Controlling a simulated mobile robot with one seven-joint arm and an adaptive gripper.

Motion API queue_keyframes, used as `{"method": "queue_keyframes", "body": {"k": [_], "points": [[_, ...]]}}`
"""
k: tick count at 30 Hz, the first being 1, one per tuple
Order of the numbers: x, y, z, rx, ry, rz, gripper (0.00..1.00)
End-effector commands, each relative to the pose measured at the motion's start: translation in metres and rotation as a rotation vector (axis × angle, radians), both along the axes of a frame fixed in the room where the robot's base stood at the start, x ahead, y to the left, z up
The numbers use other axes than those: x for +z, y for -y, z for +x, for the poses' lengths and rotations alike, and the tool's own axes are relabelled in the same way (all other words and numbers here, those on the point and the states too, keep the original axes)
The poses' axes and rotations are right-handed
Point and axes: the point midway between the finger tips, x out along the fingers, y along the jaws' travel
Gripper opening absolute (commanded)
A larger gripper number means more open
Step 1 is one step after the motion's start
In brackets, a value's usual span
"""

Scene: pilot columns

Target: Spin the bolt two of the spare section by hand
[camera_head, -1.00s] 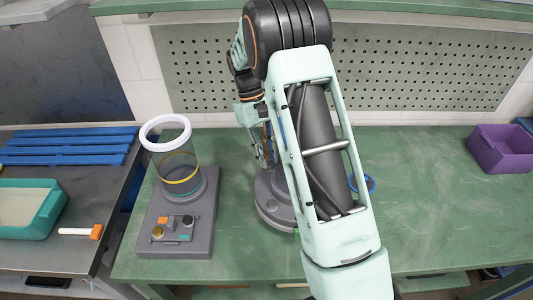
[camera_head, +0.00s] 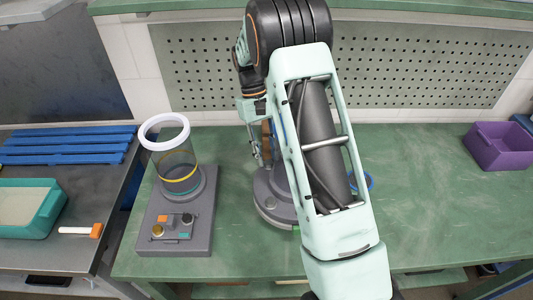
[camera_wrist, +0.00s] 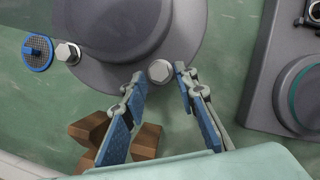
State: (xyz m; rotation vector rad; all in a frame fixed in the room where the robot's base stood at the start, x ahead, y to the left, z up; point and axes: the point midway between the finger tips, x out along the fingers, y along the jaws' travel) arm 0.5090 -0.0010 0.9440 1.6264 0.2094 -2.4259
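The spare section's grey round base (camera_head: 268,205) stands on the green bench, partly hidden behind my arm. In the wrist view its grey flange (camera_wrist: 180,80) carries a hex-headed bolt (camera_wrist: 160,71) at the lower edge and another hex bolt (camera_wrist: 67,53) to the left. I cannot tell by any mark which is bolt two. My gripper (camera_wrist: 160,77) is open, its two blue-padded fingers apart with the lower bolt's head between or just beyond the tips. A gap shows on each side of the head.
A clear column with a white ring (camera_head: 164,131) stands left on a grey plinth (camera_head: 150,235). A blue round piece (camera_wrist: 37,52) lies beside the left bolt. Brown blocks (camera_wrist: 110,137) lie near my left finger. A purple bin (camera_head: 500,148) stands far right; the bench between is mostly clear.

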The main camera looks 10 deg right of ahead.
Motion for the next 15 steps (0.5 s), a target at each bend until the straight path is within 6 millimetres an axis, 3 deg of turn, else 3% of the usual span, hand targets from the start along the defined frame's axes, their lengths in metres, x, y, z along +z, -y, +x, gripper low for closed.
{"method": "queue_keyframes", "body": {"k": [10,15], "points": [[0.0,0.0,0.0,0.001,-0.002,0.0,0.35],[0.011,-0.002,0.007,0.001,0.0,0.0,0.35]]}}
